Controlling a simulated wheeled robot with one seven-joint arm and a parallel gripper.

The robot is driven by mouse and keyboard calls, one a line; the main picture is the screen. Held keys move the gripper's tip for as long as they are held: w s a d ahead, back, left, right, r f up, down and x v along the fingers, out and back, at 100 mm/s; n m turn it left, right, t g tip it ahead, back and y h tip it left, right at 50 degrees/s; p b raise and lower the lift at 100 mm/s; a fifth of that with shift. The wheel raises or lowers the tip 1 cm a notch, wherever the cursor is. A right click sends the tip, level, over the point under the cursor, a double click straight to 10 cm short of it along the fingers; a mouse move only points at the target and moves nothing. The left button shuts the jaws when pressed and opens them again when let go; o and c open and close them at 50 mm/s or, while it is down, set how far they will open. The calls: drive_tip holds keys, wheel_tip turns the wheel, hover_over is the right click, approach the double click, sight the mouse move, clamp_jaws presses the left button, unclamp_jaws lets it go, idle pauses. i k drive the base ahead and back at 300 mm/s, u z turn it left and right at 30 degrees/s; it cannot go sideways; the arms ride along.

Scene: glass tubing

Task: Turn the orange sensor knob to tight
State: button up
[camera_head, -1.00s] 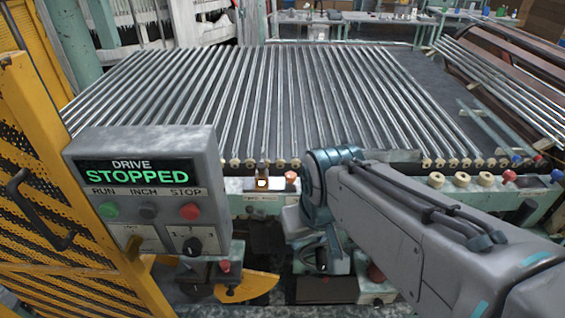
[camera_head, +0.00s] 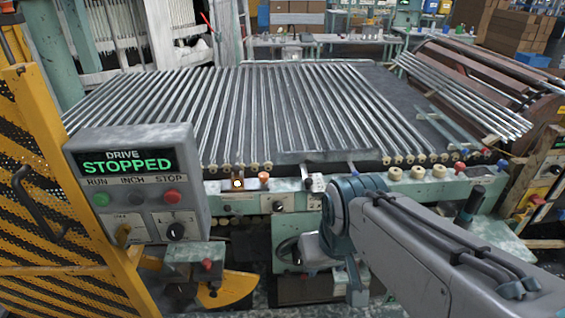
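The orange knob (camera_head: 263,178) sits on the front rail of the tube bed, just right of a small lit amber lamp (camera_head: 238,184). Its setting is too small to read. My arm comes in from the lower right, and its rounded teal joint stands to the right of the knob, apart from it. The end of the arm hangs down behind and below this joint. I cannot make out the fingertips or whether my gripper is open or shut. Nothing touches the knob.
A grey control box (camera_head: 135,185) reads DRIVE STOPPED, beside a yellow mesh guard (camera_head: 50,180) at left. Glass tubes (camera_head: 240,110) lie on the bed behind the rail. Several cream knobs (camera_head: 417,172) sit along the rail at right. A white block (camera_head: 314,183) stands between orange knob and arm.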

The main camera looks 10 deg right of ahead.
sight(264, 177)
drive_tip(key=z, duration=0.55)
drive_tip(key=i, duration=0.7)
drive_tip(key=u, duration=1.5)
